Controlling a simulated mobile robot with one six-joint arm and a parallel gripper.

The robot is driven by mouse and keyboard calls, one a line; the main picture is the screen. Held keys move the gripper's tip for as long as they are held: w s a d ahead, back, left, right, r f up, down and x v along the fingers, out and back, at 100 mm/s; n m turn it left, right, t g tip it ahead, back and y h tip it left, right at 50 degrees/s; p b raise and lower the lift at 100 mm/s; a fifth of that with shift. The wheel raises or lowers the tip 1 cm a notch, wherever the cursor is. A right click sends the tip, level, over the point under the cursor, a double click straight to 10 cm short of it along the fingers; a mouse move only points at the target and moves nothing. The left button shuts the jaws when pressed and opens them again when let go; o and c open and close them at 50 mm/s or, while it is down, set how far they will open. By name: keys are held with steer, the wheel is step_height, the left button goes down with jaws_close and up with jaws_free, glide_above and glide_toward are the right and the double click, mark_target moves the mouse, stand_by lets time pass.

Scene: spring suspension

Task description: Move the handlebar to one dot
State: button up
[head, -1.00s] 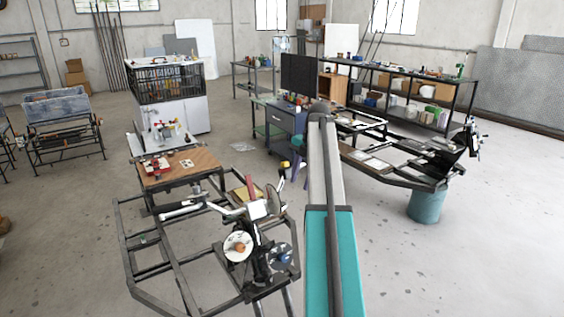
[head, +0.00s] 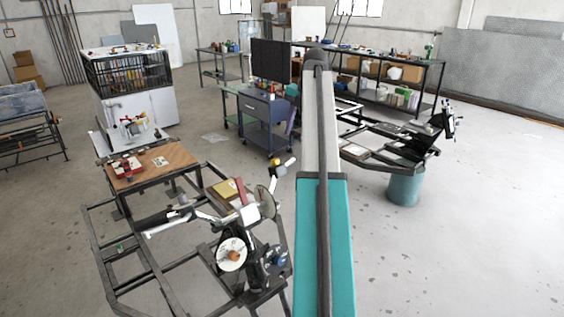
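The handlebar (head: 207,217) is a light metal bar with a black grip at its left end. It sits at the top of a dark tubular frame (head: 150,276) in the lower left of the head view. Its right part runs up behind a round mirror-like part, near a small yellow and white piece (head: 281,169). A white disc with an orange centre (head: 231,254) is just below the bar. No dot can be made out. My teal and white arm stands upright right of the handlebar. My gripper is not in view.
A wooden-topped table (head: 153,166) with a red tool stands behind the frame. A blue cart (head: 266,112) and monitor stand farther back. Another dark frame (head: 385,150) is at right, above a teal bucket (head: 403,187). The floor at lower right is clear.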

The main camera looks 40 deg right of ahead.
steer(key=shift+w+a+f, duration=0.15)
steer(key=shift+w+a, duration=0.05)
steer(key=shift+p+x, duration=2.3)
steer(key=shift+x, duration=4.5)
jaws_close()
